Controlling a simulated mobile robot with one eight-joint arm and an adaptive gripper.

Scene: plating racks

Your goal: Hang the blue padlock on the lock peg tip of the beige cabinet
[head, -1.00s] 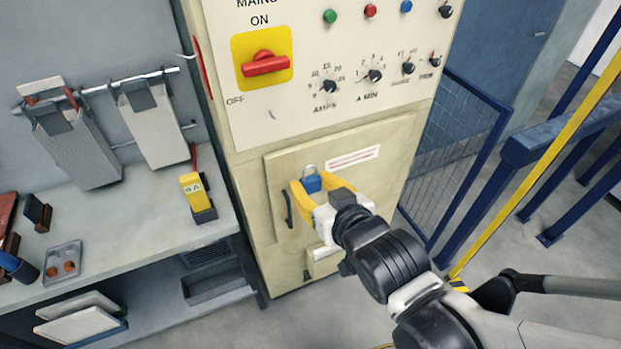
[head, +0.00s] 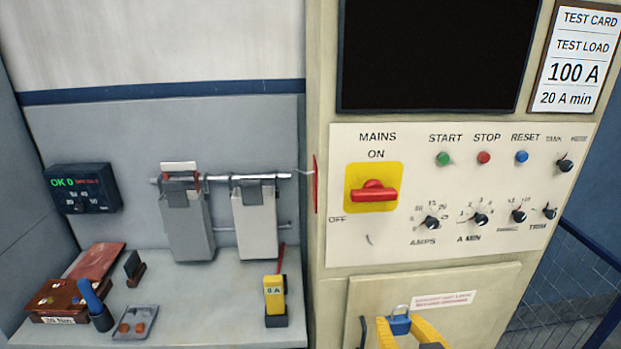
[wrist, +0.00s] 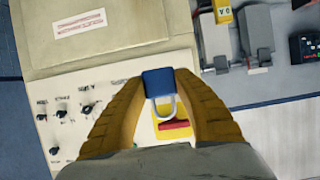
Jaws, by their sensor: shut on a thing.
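The blue padlock (head: 400,325) is between the yellow fingers of my gripper (head: 406,332) at the bottom of the head view, in front of the cabinet's lower door. Its shackle points up there. In the wrist view the padlock (wrist: 159,83) is held between the fingertips of my gripper (wrist: 161,86), its pale shackle clear of them. The beige cabinet (head: 335,285) fills the right half of the head view. A thin pale peg-like piece (head: 304,172) shows by its left edge, and a small curved mark (head: 369,239) below the mains switch. I cannot tell which is the lock peg.
The cabinet front has a red mains switch (head: 372,193), knobs and a dark door handle (head: 362,332). To its left, a bench (head: 215,310) holds a yellow tester (head: 274,295) and a small tray (head: 135,322). Two grey plates hang on a rail (head: 222,179) above it.

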